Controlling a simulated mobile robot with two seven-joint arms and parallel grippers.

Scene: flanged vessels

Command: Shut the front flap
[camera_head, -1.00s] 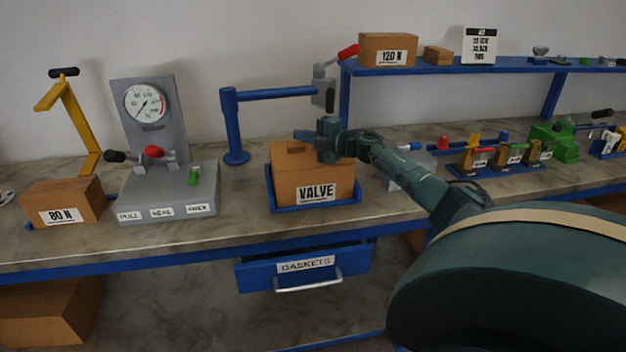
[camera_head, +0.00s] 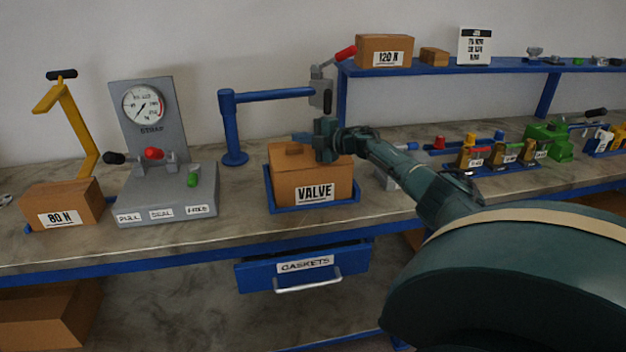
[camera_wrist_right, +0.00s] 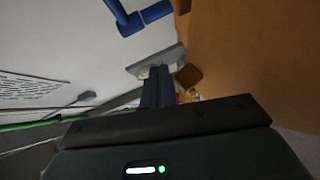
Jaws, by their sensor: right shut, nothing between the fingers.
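The brown cardboard box labelled VALVE (camera_head: 298,187) sits in a blue tray (camera_head: 318,208) on the bench. Its top looks nearly flat, with a small brown piece (camera_head: 294,149) near the back. I cannot clearly make out the front flap's edge. My right gripper (camera_head: 302,137) is shut and empty, above the back of the box and pointing left. It hides the box's back right corner. In the right wrist view its blue fingers (camera_wrist_right: 157,86) are together, with brown cardboard (camera_wrist_right: 255,60) to their right. My left gripper is not in view.
A blue post with an arm (camera_head: 232,125) stands behind and left of the box. A grey gauge stand (camera_head: 165,195) is further left, beside the 80 N box (camera_head: 62,200). A blue shelf (camera_head: 450,68) is at the back right. The GASKETS drawer (camera_head: 300,268) hangs below, slightly out.

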